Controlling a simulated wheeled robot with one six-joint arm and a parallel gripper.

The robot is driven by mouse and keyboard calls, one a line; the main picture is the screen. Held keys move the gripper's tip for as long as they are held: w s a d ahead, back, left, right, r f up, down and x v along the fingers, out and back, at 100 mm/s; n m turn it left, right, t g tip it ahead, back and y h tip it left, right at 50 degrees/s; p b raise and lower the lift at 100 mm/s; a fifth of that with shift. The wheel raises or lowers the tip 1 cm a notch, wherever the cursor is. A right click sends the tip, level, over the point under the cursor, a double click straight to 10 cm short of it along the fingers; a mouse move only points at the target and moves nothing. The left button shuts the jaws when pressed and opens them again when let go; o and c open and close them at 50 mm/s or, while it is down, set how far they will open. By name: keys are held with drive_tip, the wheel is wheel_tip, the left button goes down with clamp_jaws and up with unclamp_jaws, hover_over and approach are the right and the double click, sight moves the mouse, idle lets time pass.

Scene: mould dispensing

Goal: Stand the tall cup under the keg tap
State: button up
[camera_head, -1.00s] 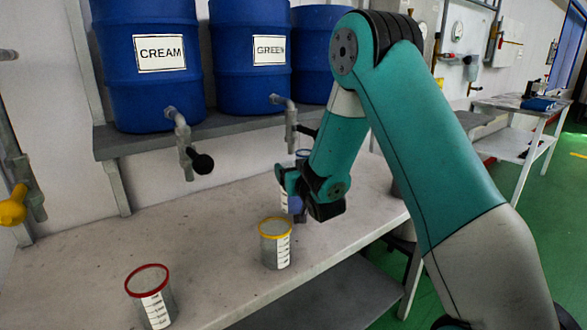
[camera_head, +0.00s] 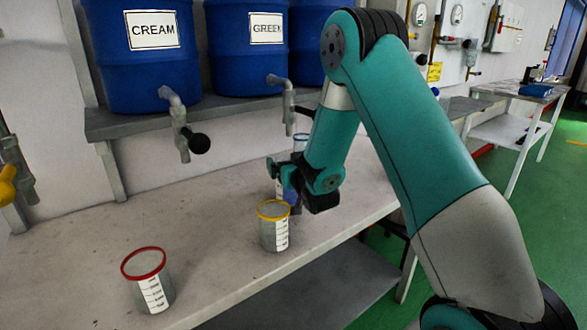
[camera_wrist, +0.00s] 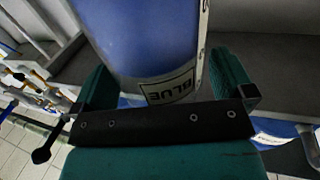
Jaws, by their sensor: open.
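A tall clear cup (camera_head: 300,138) with a marked white strip stands on the bench behind my gripper (camera_head: 290,192), which hides most of it. In the wrist view, a large clear, blue-tinted cylinder (camera_wrist: 140,35), apparently this cup, fills the space between my fingers (camera_wrist: 168,90). My fingers are spread to its two sides; whether they touch it is not clear. A BLUE label (camera_wrist: 170,87) shows at its lower end. The CREAM keg's tap (camera_head: 180,125) and the GREEN keg's tap (camera_head: 288,100) hang over the bench; the third keg's tap is hidden behind my arm.
A yellow-rimmed cup (camera_head: 274,233) stands just in front of my gripper. A red-rimmed cup (camera_head: 150,280) stands at the bench's front left. The CREAM keg (camera_head: 140,75), GREEN keg (camera_head: 247,60) and a third blue keg (camera_head: 310,45) sit on a shelf. The bench's (camera_head: 200,215) left middle is clear.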

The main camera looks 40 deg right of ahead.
drive_tip(key=b+v, duration=1.2)
drive_tip(key=b, duration=0.1)
drive_tip(key=shift+b, duration=0.3)
